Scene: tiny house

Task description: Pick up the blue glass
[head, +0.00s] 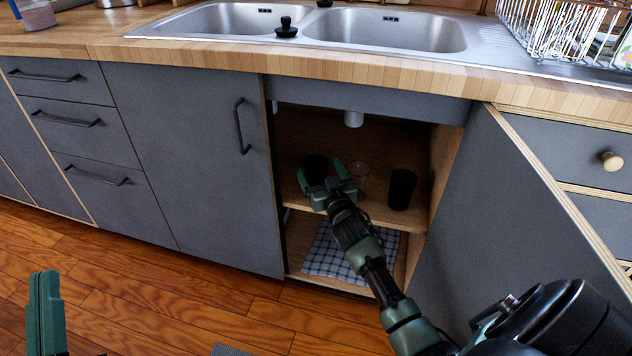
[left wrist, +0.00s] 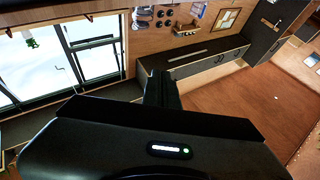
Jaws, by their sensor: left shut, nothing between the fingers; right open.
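My right gripper (head: 325,172) reaches into the open cupboard under the sink. It is open, with its fingers spread at the upper shelf. A dark glass (head: 316,166) stands just beyond or between these fingers, partly hidden by them; I cannot tell whether they touch it. A clear glass (head: 359,176) stands just right of the gripper. Another dark cup (head: 402,188) stands further right on the shelf. In this shade no glass shows a clear blue. My left gripper (head: 45,285) is shut and empty at the lower left, over the floor; its fingers also show in the left wrist view (left wrist: 161,88).
The cupboard's open door (head: 520,220) stands close to the right of my right arm. The shelf edge (head: 370,213) runs below the glasses, with a checked cloth (head: 330,258) underneath. The wooden floor at left is clear.

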